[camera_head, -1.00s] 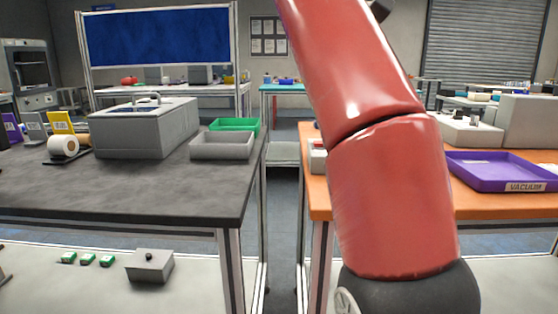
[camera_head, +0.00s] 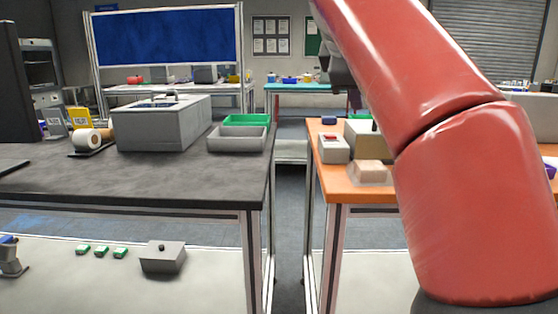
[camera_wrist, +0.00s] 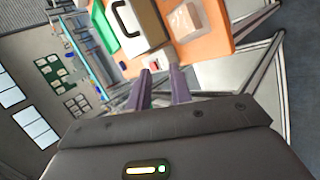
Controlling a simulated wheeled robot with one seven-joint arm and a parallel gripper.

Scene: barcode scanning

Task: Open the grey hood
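A large grey box-shaped unit (camera_head: 160,128) with a dark panel and a small handle-like part on top stands on the dark table at left. A box with a pale front (camera_head: 363,140) stands on the orange table, partly behind my arm. The wrist view shows a pale box with a black handle (camera_wrist: 152,25) there. I cannot tell for sure which is the grey hood; neither looks raised. My gripper (camera_wrist: 160,85) shows two purple fingers, apart and empty, short of the orange table. It is out of the head view.
The dark table (camera_head: 130,186) also holds a label-roll holder (camera_head: 88,140), grey tray (camera_head: 238,140) and green tray (camera_head: 246,119). The orange table (camera_head: 340,190) holds a small red-topped box (camera_head: 333,147) and a clear pack (camera_head: 371,172). A floor gap separates the tables.

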